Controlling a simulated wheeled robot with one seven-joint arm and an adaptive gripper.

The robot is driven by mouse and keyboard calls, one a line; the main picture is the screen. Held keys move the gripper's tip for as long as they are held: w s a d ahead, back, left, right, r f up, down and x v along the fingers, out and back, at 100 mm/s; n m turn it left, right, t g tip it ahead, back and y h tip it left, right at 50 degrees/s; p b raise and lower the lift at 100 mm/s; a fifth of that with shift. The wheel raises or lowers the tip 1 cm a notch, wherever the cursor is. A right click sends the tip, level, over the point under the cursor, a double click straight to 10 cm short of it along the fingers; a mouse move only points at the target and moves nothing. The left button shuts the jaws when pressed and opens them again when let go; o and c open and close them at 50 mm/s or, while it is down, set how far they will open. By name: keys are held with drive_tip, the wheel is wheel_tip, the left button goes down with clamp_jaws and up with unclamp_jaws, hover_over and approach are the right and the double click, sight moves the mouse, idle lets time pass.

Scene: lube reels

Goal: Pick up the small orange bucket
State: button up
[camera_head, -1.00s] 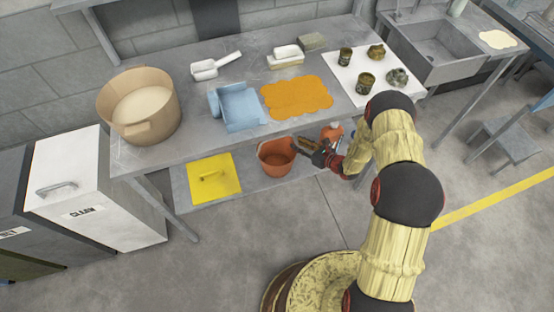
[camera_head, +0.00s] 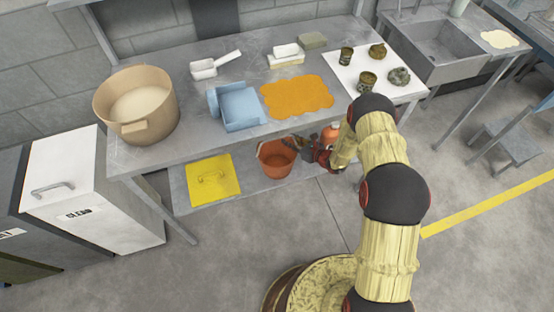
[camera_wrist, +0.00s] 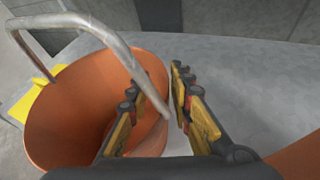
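The small orange bucket (camera_head: 277,165) stands upright on the lower shelf under the table, right of a yellow panel. In the wrist view the bucket (camera_wrist: 60,120) fills the left side, with its grey metal handle (camera_wrist: 112,42) arched up over the opening. My gripper (camera_wrist: 157,82) is open at the bucket's right rim. One finger is over the inside of the bucket and the other is outside it, with the rim and the handle's right end between them. I cannot tell whether either finger touches. In the head view my gripper (camera_head: 303,147) is small beside the bucket.
The yellow panel (camera_head: 212,180) lies on the lower shelf. An orange container (camera_head: 331,133) stands right of the bucket, partly hidden by my arm. The table top (camera_head: 190,140) overhangs the shelf and carries a large tan pot (camera_head: 138,105). Open floor lies in front.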

clamp_jaws()
idle(0.6)
